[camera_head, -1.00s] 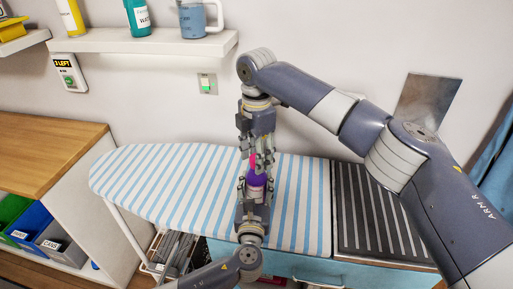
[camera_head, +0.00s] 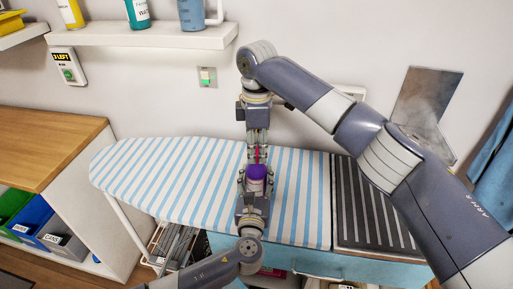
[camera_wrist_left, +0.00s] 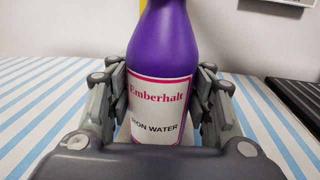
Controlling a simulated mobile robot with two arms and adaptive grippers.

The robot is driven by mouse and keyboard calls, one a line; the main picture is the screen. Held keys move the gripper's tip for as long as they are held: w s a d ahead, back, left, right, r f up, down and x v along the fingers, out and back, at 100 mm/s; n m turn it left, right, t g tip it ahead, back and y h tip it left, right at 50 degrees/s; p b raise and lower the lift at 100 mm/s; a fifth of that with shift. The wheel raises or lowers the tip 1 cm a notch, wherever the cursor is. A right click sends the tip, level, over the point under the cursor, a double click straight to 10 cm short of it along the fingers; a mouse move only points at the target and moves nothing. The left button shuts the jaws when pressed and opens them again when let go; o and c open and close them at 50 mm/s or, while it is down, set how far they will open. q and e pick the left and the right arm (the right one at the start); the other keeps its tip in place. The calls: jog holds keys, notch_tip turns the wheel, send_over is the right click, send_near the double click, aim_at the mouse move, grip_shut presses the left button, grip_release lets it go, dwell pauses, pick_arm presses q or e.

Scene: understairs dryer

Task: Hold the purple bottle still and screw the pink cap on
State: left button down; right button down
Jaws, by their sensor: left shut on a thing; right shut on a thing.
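The purple bottle (camera_head: 257,172), with a white label reading "Emberhalt Iron Water", stands upright above the striped ironing board. My left gripper (camera_head: 256,182) is shut around it from the near side. In the left wrist view, fingers flank the label of the bottle (camera_wrist_left: 162,50), and its top is cut off. My right gripper (camera_head: 257,146) points down above the bottle, shut on the pink cap (camera_head: 257,154). Only a narrow strip of the cap shows between the fingers. The cap is right over the bottle's top; I cannot tell whether they touch or any thread is engaged.
The striped ironing board (camera_head: 170,180) is otherwise clear. A dark ribbed mat (camera_head: 372,215) lies to its right. A wall shelf (camera_head: 140,36) with bottles and a blue jug (camera_head: 192,14) is at upper left. A wooden counter (camera_head: 45,145) and bins stand at left.

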jog(key=m, duration=1.2)
jog(key=c, duration=1.3)
grip_release()
jog(key=shift+r, duration=2.2)
jog(key=shift+r, duration=0.1)
